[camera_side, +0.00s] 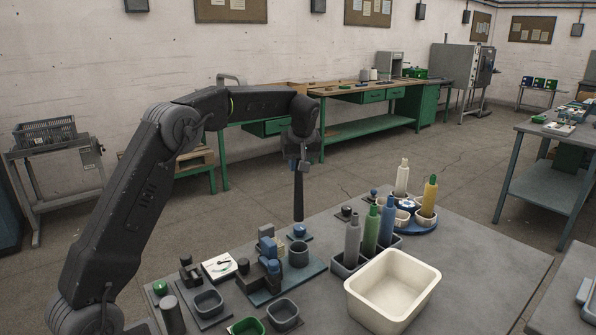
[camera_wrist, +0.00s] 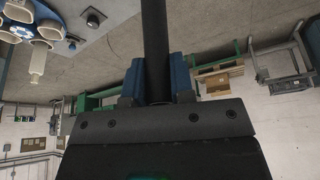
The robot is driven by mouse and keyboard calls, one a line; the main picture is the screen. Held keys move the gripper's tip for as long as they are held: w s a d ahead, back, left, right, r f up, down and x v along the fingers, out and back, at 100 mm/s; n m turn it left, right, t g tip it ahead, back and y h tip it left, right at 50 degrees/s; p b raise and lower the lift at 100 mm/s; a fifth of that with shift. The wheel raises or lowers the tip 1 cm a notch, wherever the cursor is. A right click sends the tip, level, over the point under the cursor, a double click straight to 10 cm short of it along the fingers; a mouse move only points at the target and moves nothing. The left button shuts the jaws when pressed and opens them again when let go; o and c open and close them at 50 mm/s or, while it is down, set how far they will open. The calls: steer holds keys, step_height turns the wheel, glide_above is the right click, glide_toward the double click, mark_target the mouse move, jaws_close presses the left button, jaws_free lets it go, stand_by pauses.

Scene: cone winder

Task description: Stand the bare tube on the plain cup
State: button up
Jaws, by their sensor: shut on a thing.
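My gripper (camera_side: 300,167) points down above the far-left part of the grey table. It is shut on a slim dark tube (camera_side: 298,198), which hangs upright below it. In the wrist view the tube (camera_wrist: 155,45) runs between the two blue fingers (camera_wrist: 157,80). The tube's lower end is near a small round holder (camera_side: 299,232); I cannot tell whether they touch. A blue round tray (camera_side: 420,229) at the back right carries several pale cups (camera_side: 402,217); a white tube and a yellow tube stand in cups there. I cannot tell which cup is the plain one.
A grey rack (camera_side: 345,270) holds several upright coloured tubes right of my gripper. A cream bin (camera_side: 392,290) stands in front of it. A blue fixture (camera_side: 268,285), a grey cylinder (camera_side: 298,254) and small dark and green trays crowd the left. The table's right side is clear.

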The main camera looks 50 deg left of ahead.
steer(key=shift+r, duration=0.55)
steer(key=s+d+f, duration=1.2)
steer(key=s+d, duration=0.3)
steer(key=s, duration=0.1)
steer(key=shift+s, duration=0.3)
steer(key=shift+f, duration=0.2)
stand_by(0.9)
steer(key=shift+f, duration=1.5)
